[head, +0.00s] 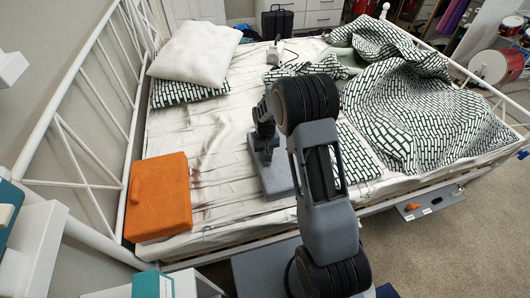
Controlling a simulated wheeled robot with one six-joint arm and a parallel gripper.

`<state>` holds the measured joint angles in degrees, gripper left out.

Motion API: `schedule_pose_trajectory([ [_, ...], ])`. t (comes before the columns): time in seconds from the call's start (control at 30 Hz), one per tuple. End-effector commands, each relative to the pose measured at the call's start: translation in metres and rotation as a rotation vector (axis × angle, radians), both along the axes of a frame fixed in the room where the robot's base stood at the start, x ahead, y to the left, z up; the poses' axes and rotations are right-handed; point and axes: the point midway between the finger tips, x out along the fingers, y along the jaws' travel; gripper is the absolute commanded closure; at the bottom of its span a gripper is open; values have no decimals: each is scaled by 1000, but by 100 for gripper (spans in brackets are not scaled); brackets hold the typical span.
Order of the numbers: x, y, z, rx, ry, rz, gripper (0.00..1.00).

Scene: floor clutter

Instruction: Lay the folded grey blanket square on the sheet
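The folded grey blanket (277,183) shows as a flat grey slab on the white sheet (215,140), near the middle of the bed. Part of it is hidden behind my gripper and my arm. My gripper (265,153) is dark and points down at the blanket's upper left part. Its fingertips are small and dark here, so I cannot tell whether they are open or closed on the blanket. I also cannot tell whether the blanket lies flat on the sheet or is slightly raised.
An orange block-like item (158,197) lies at the bed's near left corner. A white pillow (196,54) rests on a patterned one (180,92). A rumpled patterned cover (420,105) fills the right side. White metal rails (83,125) edge the left. Bare sheet lies left of the blanket.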

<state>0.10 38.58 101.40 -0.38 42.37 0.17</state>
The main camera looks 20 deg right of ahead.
Motion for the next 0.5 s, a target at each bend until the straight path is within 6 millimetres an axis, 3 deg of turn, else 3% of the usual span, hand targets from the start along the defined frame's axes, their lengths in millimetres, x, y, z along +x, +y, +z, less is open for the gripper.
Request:
schedule_pose_trajectory([
  [0.27,0,0,-3,0,-1,0,100],
  [0.3,0,0,-3,0,0,0,73],
  [0.5,0,0,-3,0,0,0,54],
])
